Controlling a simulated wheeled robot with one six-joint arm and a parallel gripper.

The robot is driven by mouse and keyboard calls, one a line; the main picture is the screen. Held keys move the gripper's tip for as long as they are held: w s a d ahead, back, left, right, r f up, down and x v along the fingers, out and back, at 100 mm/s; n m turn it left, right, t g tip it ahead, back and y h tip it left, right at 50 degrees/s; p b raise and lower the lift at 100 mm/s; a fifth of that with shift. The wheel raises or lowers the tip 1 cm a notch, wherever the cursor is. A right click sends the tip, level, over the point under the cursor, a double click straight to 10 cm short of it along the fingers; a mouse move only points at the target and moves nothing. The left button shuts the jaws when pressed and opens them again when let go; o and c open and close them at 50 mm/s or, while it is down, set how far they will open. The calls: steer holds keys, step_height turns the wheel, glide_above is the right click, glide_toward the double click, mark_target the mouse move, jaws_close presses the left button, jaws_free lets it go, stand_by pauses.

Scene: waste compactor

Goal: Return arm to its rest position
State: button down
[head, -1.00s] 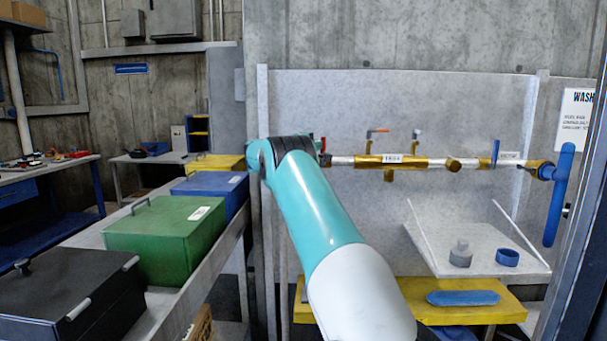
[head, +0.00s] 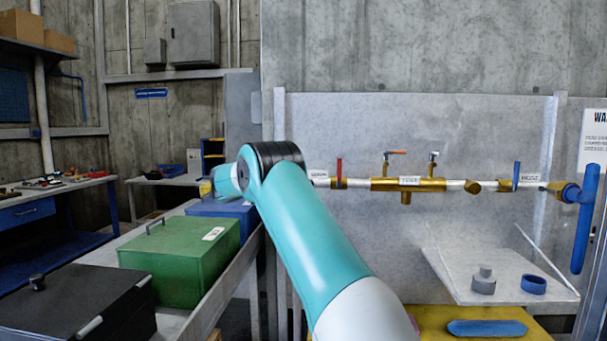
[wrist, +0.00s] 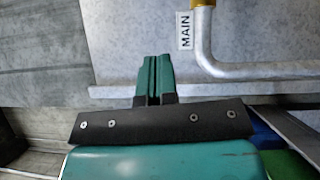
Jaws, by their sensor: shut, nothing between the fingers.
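My gripper (wrist: 154,80) shows in the wrist view with its two green fingers side by side, shut and empty. In front of it are a grey panel and a silver pipe (wrist: 240,70) with a "MAIN" label (wrist: 185,31). In the head view my teal and white arm rises from the bottom centre and bends at a dark joint in front of the panel's left edge. The gripper itself is hidden behind the arm in that view.
Left of my arm, a bench holds a black box (head: 70,300), a green box (head: 180,258) and a blue box (head: 222,209). On the right are a brass-fitted pipe (head: 408,184), a blue handle (head: 585,218) and a tilted shelf (head: 460,275) with a grey piece and blue ring.

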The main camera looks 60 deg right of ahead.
stand_by(0.5)
steer(key=w+a+f+n+t+y, duration=0.15)
steer(key=w+a+t+y, duration=0.25)
steer(key=a, duration=0.5)
steer(key=w+a+f+n+t+y, duration=0.1)
steer(key=w+a+f+t+y, duration=0.2)
steer(key=a, duration=0.6)
steer(key=s+a+f+n+t+y, duration=0.25)
steer(key=a+y, duration=0.55)
steer(key=a, duration=1.1)
steer(key=s+a+f+g+y, duration=0.1)
steer(key=s+a+f+y, duration=0.15)
steer(key=s+a, duration=0.45)
steer(key=s+a+f+g+y, duration=0.2)
steer(key=s+a+y, duration=0.1)
steer(key=s+a, duration=0.45)
steer(key=s+a+f+n+g+y, duration=0.1)
steer(key=s+a, duration=0.3)
steer(key=s, duration=0.4)
steer(key=s+a+f+n+g+y, duration=0.1)
steer(key=s+a+g, duration=0.2)
steer(key=s, duration=0.6)
steer(key=shift+a, duration=0.55)
steer(key=shift+d+g, duration=0.1)
steer(key=shift+g, duration=0.15)
